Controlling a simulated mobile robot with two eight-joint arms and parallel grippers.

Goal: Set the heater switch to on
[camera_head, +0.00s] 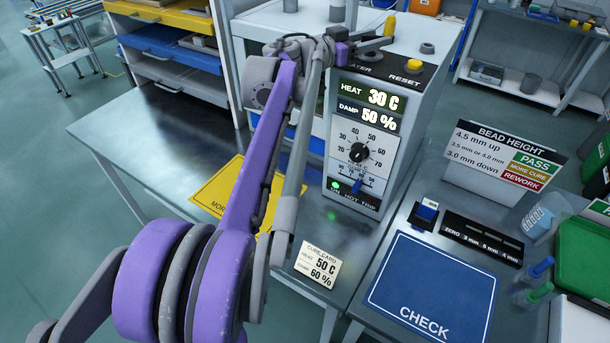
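The heater panel box (400,100) stands on the bench, its display (369,105) reading HEAT 30 C and DAMP 50 %. The sloped top edge carries a label ending in "TER" and a RESET label with a yellow button (413,67). My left gripper (368,45) is over the box top, above the "TER" label. Whether its fingers are open is unclear. The heater switch is not clearly visible; the gripper covers that area. My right gripper is out of view.
A cure card (318,264) reads HEAT 50 C, DAMP 60 %. A yellow mat (218,190) lies left of the box, partly behind my arm. A blue CHECK mat (432,290) and a BEAD HEIGHT sign (500,155) are at right.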

